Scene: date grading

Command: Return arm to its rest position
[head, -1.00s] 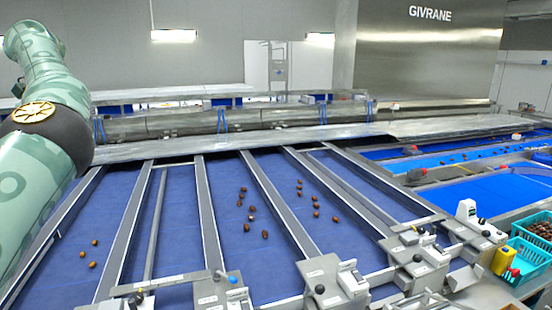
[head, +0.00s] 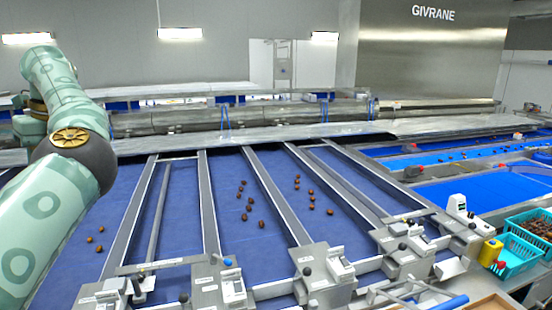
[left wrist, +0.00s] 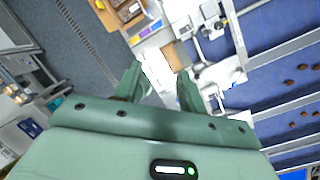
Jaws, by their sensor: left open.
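My left arm (head: 75,170) rises along the left side of the head view, pale green with a dark joint and a gold cap. Its gripper is outside that view. In the left wrist view my left gripper (left wrist: 160,82) has its two green fingers apart. Nothing shows held between them. Behind the fingers are white and grey machine fittings and the floor; I cannot tell the distance to them. My right arm and gripper are not in view.
Blue sorting lanes (head: 180,210) with metal dividers carry several brown dates (head: 248,208). Lever boxes (head: 325,270) line their near ends. A yellow container (head: 490,251) and teal crates (head: 518,258) stand at right. Grey floor (left wrist: 75,45) shows in the wrist view.

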